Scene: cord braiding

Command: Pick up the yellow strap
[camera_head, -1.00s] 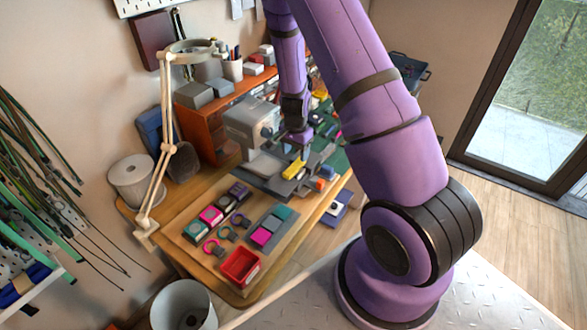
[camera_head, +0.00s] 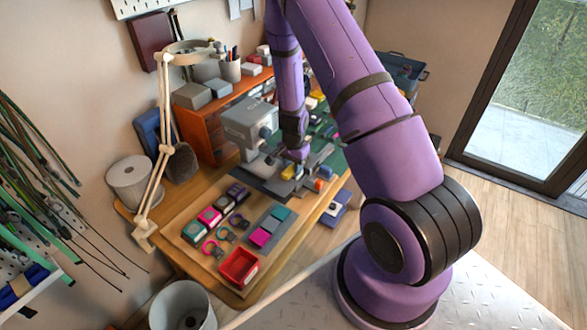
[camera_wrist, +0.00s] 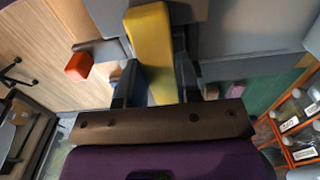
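The yellow strap (camera_head: 288,172) lies on the grey fixture on the workbench, partly hidden under my gripper (camera_head: 297,158) in the head view. In the wrist view the yellow strap (camera_wrist: 150,42) runs from the top edge down between the two dark fingers of my gripper (camera_wrist: 157,72). One finger stands on each side of it, with only narrow gaps. The fingers look open around the strap, and a firm hold does not show. The strap's lower end is hidden behind the gripper body.
A grey machine (camera_head: 247,124) stands close behind the strap. A red tray (camera_head: 239,267) and several coloured blocks sit on the front of the bench. A cream lamp arm (camera_head: 160,170) rises at the left.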

